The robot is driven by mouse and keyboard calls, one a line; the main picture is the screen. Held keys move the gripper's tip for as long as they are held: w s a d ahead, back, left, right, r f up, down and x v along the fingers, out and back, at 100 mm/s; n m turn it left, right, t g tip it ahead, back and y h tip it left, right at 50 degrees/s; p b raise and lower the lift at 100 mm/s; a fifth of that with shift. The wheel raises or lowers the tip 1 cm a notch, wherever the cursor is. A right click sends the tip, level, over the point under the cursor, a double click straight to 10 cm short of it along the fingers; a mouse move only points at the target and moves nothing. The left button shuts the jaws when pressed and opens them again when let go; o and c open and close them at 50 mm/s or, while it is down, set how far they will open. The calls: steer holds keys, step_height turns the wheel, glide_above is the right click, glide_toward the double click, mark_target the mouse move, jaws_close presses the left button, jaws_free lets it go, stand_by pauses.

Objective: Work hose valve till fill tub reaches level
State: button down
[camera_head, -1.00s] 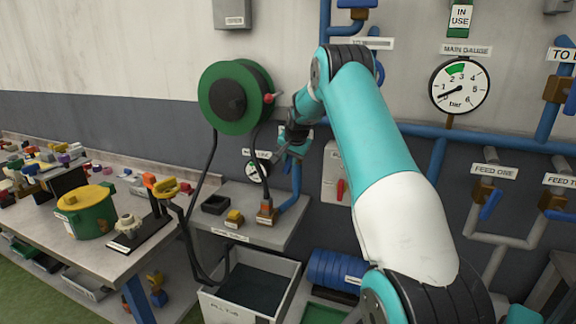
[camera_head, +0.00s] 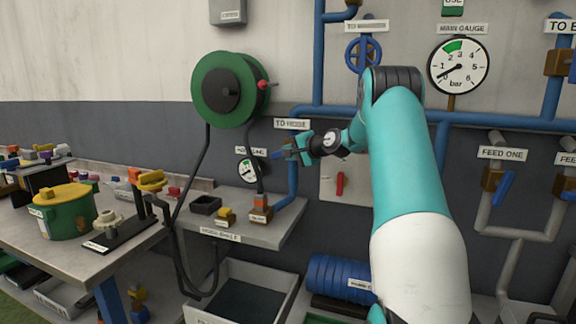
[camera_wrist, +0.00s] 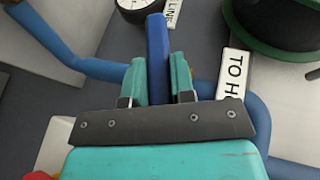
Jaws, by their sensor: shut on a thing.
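My gripper (camera_head: 290,150) is shut on the blue lever (camera_head: 276,155) of the hose valve, below the TO HOSE sign (camera_head: 291,124). In the wrist view the blue lever (camera_wrist: 157,45) stands between my two teal fingers. The valve body is mostly hidden behind the gripper. The fill tub (camera_head: 284,273) is a pale open box at the bottom, with dark water (camera_head: 245,299) inside. No level mark on it is readable. The black hose (camera_head: 184,190) hangs from the green reel (camera_head: 228,90) down towards the tub. The small hose line gauge (camera_head: 246,171) is left of the gripper; its reading is unclear.
The main gauge (camera_head: 458,66) reads low, near 1 bar. A grey shelf (camera_head: 240,238) with a black tray (camera_head: 205,205) sits below the valve. A red lever (camera_head: 340,184) is to the right. A cluttered bench (camera_head: 30,225) stands left. Blue pipes run along the wall.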

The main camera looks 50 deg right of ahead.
steer(key=t+b, duration=0.1)
steer(key=f+m+t+b, duration=0.1)
steer(key=shift+s+d+b, duration=0.2)
steer(key=shift+d+b, duration=0.1)
steer(key=shift+b, duration=0.05)
steer(key=shift+t+b, duration=0.7)
steer(key=shift+b, duration=0.2)
steer(key=shift+r+m, duration=0.1)
steer(key=shift+m, duration=0.2)
steer(key=c, duration=1)
jaws_free()
steer(key=shift+d, duration=0.1)
steer(key=shift+o, duration=0.2)
steer(key=shift+a, duration=0.2)
steer(key=s+b, duration=0.4)
steer(key=s, duration=1.3)
steer(key=shift+s, duration=0.15)
